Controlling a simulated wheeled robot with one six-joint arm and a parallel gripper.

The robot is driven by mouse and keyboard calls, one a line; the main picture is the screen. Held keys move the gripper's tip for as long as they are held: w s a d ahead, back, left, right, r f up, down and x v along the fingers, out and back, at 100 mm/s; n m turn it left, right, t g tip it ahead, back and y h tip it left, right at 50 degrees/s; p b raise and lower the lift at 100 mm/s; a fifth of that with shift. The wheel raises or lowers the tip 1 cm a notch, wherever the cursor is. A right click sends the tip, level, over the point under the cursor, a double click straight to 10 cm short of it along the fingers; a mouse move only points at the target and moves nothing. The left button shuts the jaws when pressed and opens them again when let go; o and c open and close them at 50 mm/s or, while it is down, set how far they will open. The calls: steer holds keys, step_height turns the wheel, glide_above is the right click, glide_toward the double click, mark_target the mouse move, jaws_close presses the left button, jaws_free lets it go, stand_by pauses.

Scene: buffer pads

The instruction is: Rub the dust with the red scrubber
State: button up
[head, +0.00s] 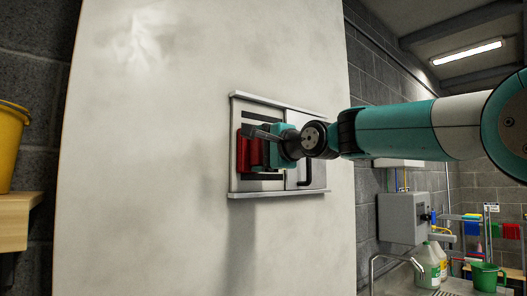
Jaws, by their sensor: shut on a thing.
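The red scrubber (246,152) shows in the head view at the metal panel in the middle of the large pale board. My gripper (262,147) is shut on the red scrubber, and its fingers and wrist cover the scrubber's right part. I cannot tell whether the scrubber touches the surface behind it. Faint grey smudges that may be dust (190,130) spread over the pale board (130,220), and I cannot tell a distinct patch of dust.
The metal panel (236,107) has ledges along its top and bottom and a dark handle (305,177) at right. A yellow bucket (8,145) stands on a wooden shelf (15,222) at far left. A sink with jugs (427,265) and a green container (485,277) is at lower right.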

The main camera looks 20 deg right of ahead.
steer(key=shift+a, duration=0.15)
steer(key=shift+s+f, duration=0.15)
steer(key=shift+s, duration=0.05)
steer(key=shift+b+v, duration=1.55)
steer(key=shift+v, duration=1.2)
steer(key=b+v, duration=0.1)
steer(key=v, duration=0.2)
steer(key=shift+w, duration=0.15)
